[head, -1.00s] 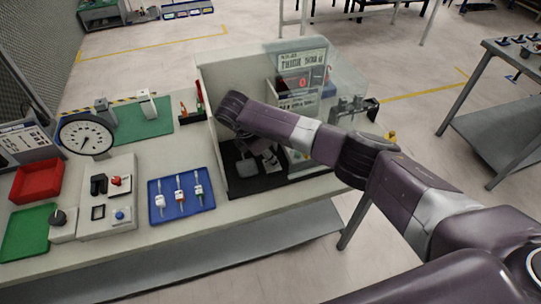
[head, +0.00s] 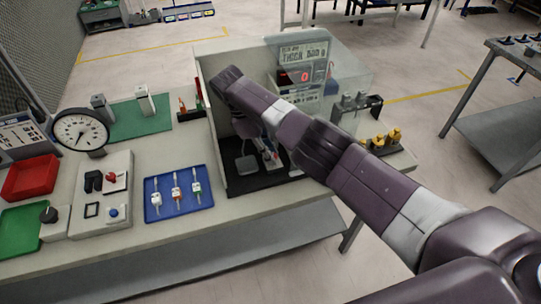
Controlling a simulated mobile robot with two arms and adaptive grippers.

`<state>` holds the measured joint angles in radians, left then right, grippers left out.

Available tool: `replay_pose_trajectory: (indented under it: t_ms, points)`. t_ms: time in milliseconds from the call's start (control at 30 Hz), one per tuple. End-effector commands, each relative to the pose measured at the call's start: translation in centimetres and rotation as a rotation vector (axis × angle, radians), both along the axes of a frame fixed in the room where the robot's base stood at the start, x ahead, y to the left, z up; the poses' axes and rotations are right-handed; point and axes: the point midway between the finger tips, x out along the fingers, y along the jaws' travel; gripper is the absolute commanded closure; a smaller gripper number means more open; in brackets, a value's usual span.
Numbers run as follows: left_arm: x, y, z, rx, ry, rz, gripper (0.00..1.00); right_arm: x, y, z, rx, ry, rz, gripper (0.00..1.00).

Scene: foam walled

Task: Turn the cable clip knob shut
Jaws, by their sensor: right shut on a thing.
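My right arm reaches from the right over the clear side of a walled booth (head: 215,125) on the bench. My right gripper (head: 268,160) points down inside the booth, low over its black floor (head: 240,184). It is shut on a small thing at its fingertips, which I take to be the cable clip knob. The knob is too small and too covered by the gripper for its turn to be read. A grey pad (head: 245,165) lies just left of the gripper. My left gripper is not in view.
A red digit display (head: 300,77) stands at the booth's back. Left of the booth are a blue tray (head: 180,210) with several small fittings, a switch panel (head: 103,190), a dial gauge (head: 80,131) and a red bin (head: 30,178). Yellow pieces (head: 385,140) sit to the right.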

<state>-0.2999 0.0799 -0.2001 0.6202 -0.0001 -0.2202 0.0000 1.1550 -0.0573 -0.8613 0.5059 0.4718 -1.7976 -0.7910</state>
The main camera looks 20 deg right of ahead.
Motion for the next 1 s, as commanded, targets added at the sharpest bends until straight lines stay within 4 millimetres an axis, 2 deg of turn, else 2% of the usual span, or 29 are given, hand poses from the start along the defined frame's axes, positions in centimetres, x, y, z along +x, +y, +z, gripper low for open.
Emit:
replay_pose_trajectory:
  t_ms: [467,500,667,1000]
  points:
    - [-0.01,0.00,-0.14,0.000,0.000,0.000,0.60,0.10,-0.11,0.15,-0.002,-0.002,-0.017,1.00]
    - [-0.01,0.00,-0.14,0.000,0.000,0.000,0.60,0.10,-0.11,0.16,-0.002,-0.002,-0.016,0.80]
    - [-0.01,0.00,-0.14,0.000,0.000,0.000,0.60,0.09,-0.08,0.13,-0.001,-0.002,-0.016,0.63]
    - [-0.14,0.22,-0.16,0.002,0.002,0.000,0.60,0.13,0.10,0.37,0.000,-0.002,-0.015,0.63]
